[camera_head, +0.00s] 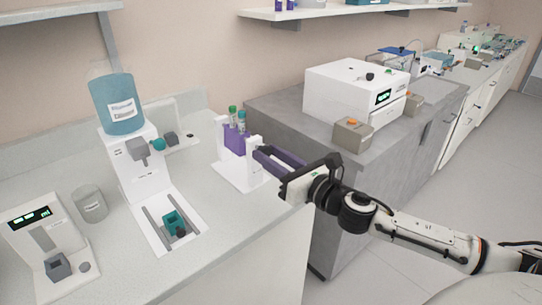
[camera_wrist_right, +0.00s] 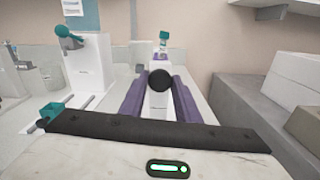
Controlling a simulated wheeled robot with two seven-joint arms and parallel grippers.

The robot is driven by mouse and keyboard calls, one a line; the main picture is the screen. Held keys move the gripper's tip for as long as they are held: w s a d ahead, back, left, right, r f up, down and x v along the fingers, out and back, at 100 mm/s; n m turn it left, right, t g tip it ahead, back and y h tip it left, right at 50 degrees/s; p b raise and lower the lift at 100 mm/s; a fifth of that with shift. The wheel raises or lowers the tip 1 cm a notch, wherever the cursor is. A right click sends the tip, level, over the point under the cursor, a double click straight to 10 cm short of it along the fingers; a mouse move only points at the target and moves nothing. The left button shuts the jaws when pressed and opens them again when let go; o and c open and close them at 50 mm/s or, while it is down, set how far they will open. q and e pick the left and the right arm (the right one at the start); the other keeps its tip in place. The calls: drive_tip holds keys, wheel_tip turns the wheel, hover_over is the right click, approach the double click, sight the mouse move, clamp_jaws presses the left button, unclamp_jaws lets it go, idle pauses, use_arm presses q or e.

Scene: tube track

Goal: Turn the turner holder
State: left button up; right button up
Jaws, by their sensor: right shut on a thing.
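The turner holder (camera_head: 238,180) is a white stand with two upright posts on the left bench. Between its posts sits a purple tube holder (camera_head: 237,140) with tubes that have green and blue-grey caps, standing about upright. My right gripper (camera_head: 264,153) reaches in from the right with long purple fingers and is shut at the near-side post end. In the right wrist view, a round black knob (camera_wrist_right: 160,80) on a white part lies between the fingers. The exact contact is hard to see. One capped tube (camera_wrist_right: 163,38) shows behind the knob. My left gripper is not in view.
Left of the holder stands a white dispenser (camera_head: 138,175) with a blue bottle (camera_head: 115,104) on top and a teal block at its base. A clear beaker (camera_head: 91,204) and a small device (camera_head: 42,240) stand further left. A white machine (camera_head: 350,92) stands on the grey bench behind.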

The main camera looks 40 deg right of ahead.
drive_tip(key=shift+m, duration=14.6)
drive_tip(key=o, duration=1)
drive_tip(key=shift+o, duration=0.2)
